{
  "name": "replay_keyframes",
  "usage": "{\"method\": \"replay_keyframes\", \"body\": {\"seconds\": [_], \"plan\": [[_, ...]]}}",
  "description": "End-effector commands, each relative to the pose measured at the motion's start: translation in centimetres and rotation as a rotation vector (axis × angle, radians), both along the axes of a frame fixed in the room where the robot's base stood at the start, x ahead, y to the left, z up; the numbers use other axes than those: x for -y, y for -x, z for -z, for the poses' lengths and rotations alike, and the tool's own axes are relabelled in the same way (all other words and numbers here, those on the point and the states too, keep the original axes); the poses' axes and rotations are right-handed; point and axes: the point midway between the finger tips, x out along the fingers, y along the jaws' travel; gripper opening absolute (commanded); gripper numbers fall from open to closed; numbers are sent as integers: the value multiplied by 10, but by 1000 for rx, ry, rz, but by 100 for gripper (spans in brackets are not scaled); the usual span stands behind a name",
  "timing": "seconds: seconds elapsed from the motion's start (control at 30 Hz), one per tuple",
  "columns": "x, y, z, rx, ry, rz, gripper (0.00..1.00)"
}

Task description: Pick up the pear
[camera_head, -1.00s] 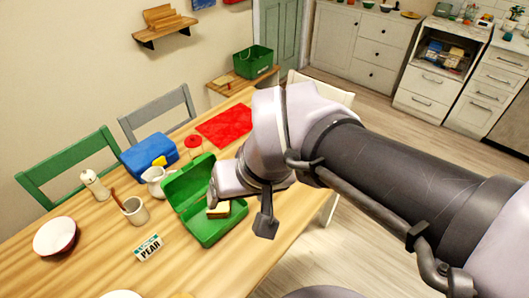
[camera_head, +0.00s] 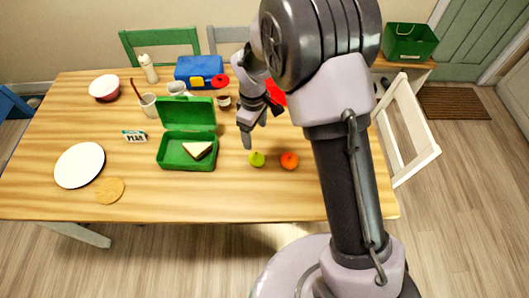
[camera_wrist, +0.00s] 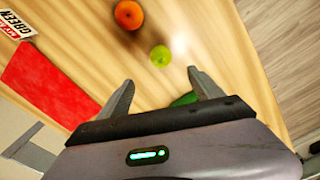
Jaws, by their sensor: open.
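The pear (camera_head: 257,159) is a small yellow-green fruit on the wooden table, between the green lunch box and an orange fruit. It also shows in the wrist view (camera_wrist: 160,56), ahead of my fingers. My gripper (camera_head: 256,133) is open and empty, above the table and behind the pear in the head view. In the wrist view its two fingers (camera_wrist: 160,80) are spread apart, with the pear roughly centred beyond the gap. The fingers do not touch it. Nothing hides the pear in either view.
The orange fruit (camera_head: 289,160) lies close beside the pear; it shows in the wrist view (camera_wrist: 128,15). The open green lunch box (camera_head: 172,163) holds a sandwich (camera_head: 198,149). A PEAR card (camera_head: 134,136) and white plate (camera_head: 80,165) are left.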

Motion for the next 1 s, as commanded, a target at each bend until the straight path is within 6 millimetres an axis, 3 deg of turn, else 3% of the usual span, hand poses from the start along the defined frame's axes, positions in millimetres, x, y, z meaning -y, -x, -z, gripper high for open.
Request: {"method": "replay_keyframes", "body": {"seconds": [0.03, 0.1, 0.3, 0.47, 0.7, 0.9, 1.0], "plan": [[1, 1, 23, -5, 1, 1, 76], [1, 1, 45, -4, 1, 1, 76], [1, 1, 88, -2, 0, 3, 76], [1, 1, 100, 0, 0, 4, 76], [2, 2, 145, -2, 0, 5, 76], [2, 2, 144, 0, 0, 5, 76], [2, 2, 144, 0, 0, 5, 58]]}}
